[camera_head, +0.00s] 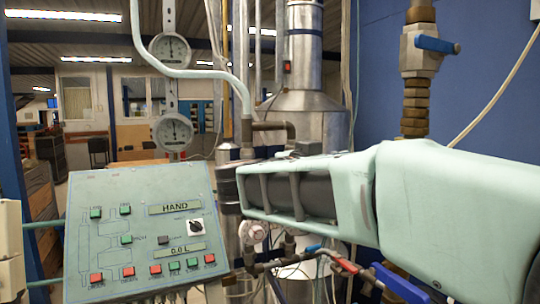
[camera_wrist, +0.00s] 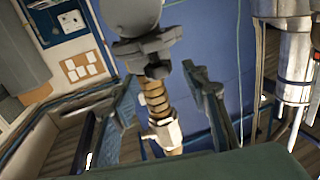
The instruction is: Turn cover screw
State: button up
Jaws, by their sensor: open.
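I cannot make out a cover screw for certain in either view. In the wrist view, my gripper (camera_wrist: 160,78) has its two dark fingers spread apart, with nothing seen held between them. Beyond the fingers, a grey rounded fitting (camera_wrist: 140,45) and a ribbed brass pipe (camera_wrist: 155,98) show in the gap; I cannot tell how far off they are. In the head view my pale green arm reaches in from the right towards the metal pipework, and the gripper itself cannot be made out there. A small round pale fitting (camera_head: 256,232) sits just below the arm's end.
A green control panel (camera_head: 110,262) with buttons stands at the lower left. Two round dial gauges (camera_head: 170,48) hang above it. A brass valve with a blue handle (camera_head: 436,45) is on the blue wall. Red and blue valve handles (camera_head: 345,265) lie below the arm.

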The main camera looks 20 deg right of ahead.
jog(key=shift+w+d, duration=0.2)
jog(key=shift+d, duration=0.3)
grip_shut()
